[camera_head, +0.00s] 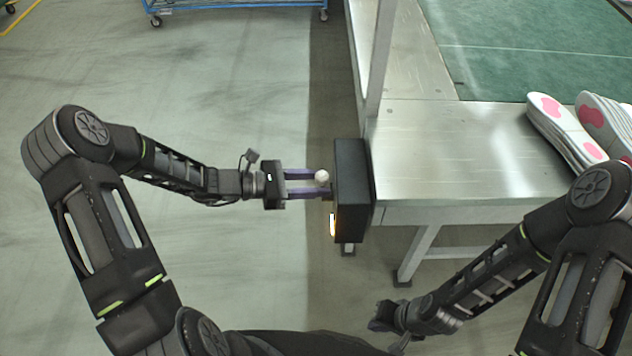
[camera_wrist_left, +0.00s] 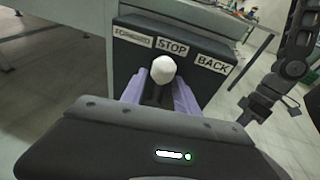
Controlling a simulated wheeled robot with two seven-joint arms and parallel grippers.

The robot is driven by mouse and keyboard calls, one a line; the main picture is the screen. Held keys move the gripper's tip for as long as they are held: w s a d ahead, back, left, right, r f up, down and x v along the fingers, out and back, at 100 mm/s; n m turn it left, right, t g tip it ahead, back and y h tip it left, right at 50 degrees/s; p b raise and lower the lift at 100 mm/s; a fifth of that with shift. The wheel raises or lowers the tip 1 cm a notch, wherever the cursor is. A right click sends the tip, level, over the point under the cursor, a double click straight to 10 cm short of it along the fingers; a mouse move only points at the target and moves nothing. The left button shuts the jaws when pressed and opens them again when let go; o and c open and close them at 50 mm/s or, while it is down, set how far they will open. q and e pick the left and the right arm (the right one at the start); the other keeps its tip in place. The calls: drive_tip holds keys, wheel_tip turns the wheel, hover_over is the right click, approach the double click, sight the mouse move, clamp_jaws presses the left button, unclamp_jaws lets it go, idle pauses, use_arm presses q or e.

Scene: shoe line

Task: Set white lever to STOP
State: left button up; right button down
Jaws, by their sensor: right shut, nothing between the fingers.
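The white lever's round knob (camera_head: 322,176) stands out from the black control box (camera_head: 352,165) at the end of the metal table. In the left wrist view the knob (camera_wrist_left: 163,69) is in front of the box, just below the STOP label (camera_wrist_left: 172,47). A label that seems to read FORWARD (camera_wrist_left: 133,37) is on the left and BACK (camera_wrist_left: 212,65) on the right. My left gripper (camera_head: 326,182) is open, its purple fingers on either side of the lever; contact is unclear. My right gripper (camera_head: 383,317) is shut and empty, low in front of the table.
The metal table (camera_head: 470,150) extends to the right of the box, with a green surface (camera_head: 540,60) behind. White and pink shoe soles (camera_head: 565,130) lie on its right side. A blue cart (camera_head: 235,3) stands at the back. The floor to the left is clear.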

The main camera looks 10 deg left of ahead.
use_arm(q)
drive_tip(key=shift+o, duration=0.7)
drive_tip(key=v, duration=0.7)
drive_tip(key=shift+a, duration=0.3)
drive_tip(key=shift+s+r, duration=0.1)
drive_tip(key=shift+s, duration=0.05)
